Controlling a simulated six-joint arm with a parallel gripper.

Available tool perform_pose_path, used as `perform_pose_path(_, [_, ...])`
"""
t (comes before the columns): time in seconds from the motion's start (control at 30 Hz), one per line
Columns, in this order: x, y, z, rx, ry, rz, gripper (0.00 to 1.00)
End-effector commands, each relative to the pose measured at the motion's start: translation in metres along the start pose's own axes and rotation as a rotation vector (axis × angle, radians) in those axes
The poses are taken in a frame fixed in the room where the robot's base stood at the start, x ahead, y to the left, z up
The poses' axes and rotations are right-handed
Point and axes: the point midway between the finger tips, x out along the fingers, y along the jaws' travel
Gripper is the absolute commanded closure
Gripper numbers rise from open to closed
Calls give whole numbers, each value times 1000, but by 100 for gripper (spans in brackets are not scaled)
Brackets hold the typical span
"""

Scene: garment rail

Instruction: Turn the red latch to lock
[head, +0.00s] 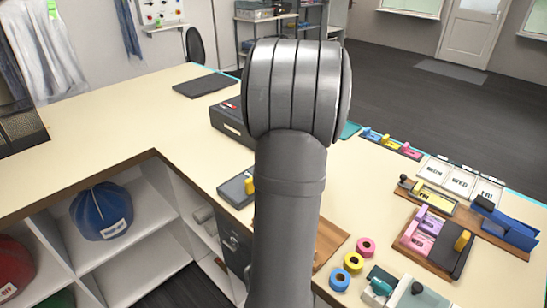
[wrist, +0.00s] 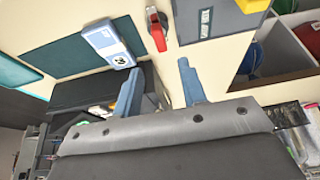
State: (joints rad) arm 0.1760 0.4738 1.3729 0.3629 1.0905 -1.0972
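The red latch (wrist: 158,36) shows in the wrist view at the top middle. Its red handle hangs down the picture from a dark pivot, on the cream counter. In the head view I cannot make it out; my arm covers the middle of the counter. My gripper (wrist: 160,68) is open, with its two blue-grey fingers apart and nothing seen between them. The latch lies just beyond the fingertips in the wrist picture, in line with the gap. It looks apart from the fingers.
In the wrist view, a grey labelled plate (wrist: 205,22) is right of the latch and a blue-white device (wrist: 107,44) left. In the head view, a dark box (head: 232,124) stands left of my arm; rolls (head: 353,262) and a pink-levered unit (head: 424,234) are right.

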Motion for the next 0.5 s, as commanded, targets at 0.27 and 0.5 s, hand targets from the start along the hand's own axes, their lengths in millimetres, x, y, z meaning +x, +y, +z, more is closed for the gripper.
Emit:
perform_pose_path(0.27, [60, -1, 1, -1, -3, -3, 62])
perform_pose_path(0.5, [89, 0, 0, 0, -2, -1, 62])
